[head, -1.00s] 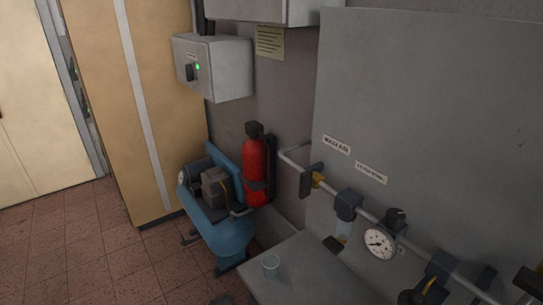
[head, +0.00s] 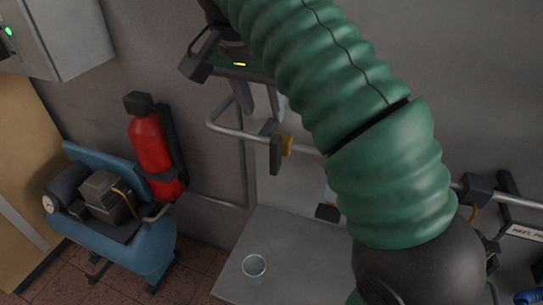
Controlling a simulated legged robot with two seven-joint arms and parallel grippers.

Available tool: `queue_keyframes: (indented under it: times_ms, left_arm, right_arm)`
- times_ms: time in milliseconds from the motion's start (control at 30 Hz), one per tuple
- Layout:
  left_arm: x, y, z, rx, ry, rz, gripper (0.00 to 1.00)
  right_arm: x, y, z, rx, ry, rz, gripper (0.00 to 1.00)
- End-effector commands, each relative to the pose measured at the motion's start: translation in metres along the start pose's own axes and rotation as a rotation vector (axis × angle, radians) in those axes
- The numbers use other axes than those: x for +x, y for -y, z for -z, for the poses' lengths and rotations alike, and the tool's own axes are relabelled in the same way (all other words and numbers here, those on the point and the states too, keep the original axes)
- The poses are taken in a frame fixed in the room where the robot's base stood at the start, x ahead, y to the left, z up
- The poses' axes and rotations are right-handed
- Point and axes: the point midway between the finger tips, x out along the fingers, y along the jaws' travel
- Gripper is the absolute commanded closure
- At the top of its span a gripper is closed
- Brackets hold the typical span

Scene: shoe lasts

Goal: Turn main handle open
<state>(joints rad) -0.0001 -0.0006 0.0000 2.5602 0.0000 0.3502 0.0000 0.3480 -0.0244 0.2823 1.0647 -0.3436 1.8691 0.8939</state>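The main handle (head: 275,156) is a dark flat lever on a yellow valve body (head: 287,146), set in the grey pipe along the wall. The lever hangs down across the pipe. My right arm, in a green ribbed sleeve, comes down across the middle of the view. My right gripper (head: 261,113) is just above the handle, with its two dark fingers pointing down and apart. Nothing shows between them, and it looks clear of the lever. My sleeve hides the pipe's middle stretch. My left gripper is out of view.
A grey worktop with a clear cup (head: 254,266) lies below the pipe. A red fire extinguisher (head: 152,152) and a blue compressor (head: 122,240) stand at left. A grey control box (head: 62,38) hangs at upper left.

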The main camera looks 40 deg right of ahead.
Motion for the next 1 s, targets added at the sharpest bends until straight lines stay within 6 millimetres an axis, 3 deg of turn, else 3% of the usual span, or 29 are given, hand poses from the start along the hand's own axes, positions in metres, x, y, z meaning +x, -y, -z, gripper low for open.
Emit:
queue_keyframes:
  times_ms: [200, 533, 700, 1000]
  left_arm:
    - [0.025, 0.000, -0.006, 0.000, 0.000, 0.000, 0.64]
    - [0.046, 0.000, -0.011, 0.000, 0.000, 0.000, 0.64]
    - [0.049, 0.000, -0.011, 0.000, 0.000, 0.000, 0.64]
    - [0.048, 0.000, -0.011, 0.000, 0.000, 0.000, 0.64]
  right_arm:
    - [0.059, 0.003, -0.003, -0.003, 0.005, -0.007, 0.62]
    - [0.137, 0.002, -0.003, -0.004, 0.004, -0.004, 0.62]
    - [0.157, 0.004, -0.002, -0.006, 0.003, -0.002, 0.62]
    - [0.160, 0.004, -0.001, -0.007, 0.003, -0.001, 0.62]
